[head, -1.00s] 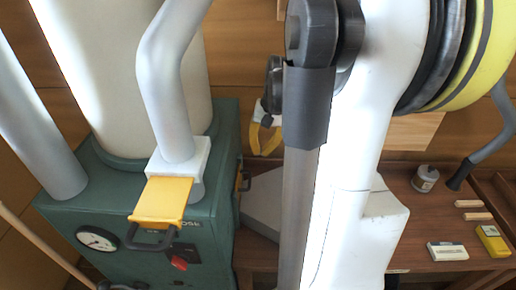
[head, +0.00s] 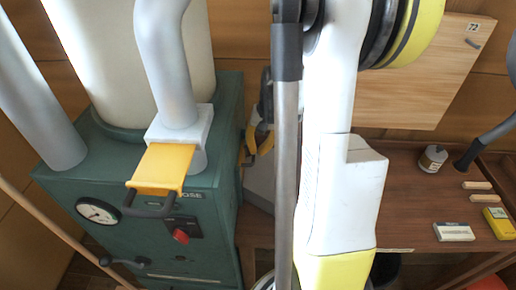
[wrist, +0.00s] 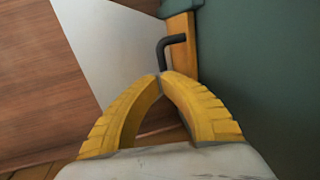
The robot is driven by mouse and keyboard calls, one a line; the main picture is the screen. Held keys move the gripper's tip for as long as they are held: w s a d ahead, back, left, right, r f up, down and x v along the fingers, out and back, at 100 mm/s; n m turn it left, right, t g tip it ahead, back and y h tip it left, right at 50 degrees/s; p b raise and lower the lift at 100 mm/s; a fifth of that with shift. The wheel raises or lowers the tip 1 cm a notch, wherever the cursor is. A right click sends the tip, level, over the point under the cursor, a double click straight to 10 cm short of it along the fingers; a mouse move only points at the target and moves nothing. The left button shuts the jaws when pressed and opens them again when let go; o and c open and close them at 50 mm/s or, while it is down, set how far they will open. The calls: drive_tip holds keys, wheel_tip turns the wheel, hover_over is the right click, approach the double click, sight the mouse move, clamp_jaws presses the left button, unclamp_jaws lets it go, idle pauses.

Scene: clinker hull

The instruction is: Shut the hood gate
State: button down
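A yellow gate slide (wrist: 181,30) with a black bent handle (wrist: 172,41) is on the side of the green machine in the wrist view. No label shows on it, so I cannot confirm it is the hood gate. In the head view this slide (head: 241,158) is a small sliver by my gripper (head: 262,142). My gripper (wrist: 162,75) has its yellow fingertips together right at the handle's lower part. The tips hide that part; I cannot tell whether the handle is between them. Another yellow slide (head: 162,167), beside a label ending "OSE", sticks out at the machine's front.
The green machine (head: 150,222) carries grey pipes and a gauge (head: 97,210). A grey sloped panel (wrist: 108,45) lies left of the slide. A brown bench (head: 405,205) at right holds a small jar (head: 432,158) and boxes. My arm blocks the middle of the head view.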

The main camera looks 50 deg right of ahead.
drive_tip(key=shift+f, duration=0.1)
wheel_tip(320, 180, down, 5)
drive_tip(key=b, duration=0.3)
drive_tip(key=shift+r+b, duration=0.2)
drive_tip(key=shift+b, duration=0.15)
drive_tip(key=shift+r, duration=0.1)
wheel_tip(320, 180, up, 14)
drive_tip(key=s+d+p, duration=0.1)
drive_tip(key=s+p, duration=0.1)
drive_tip(key=p, duration=0.4)
drive_tip(key=shift+d, duration=0.35)
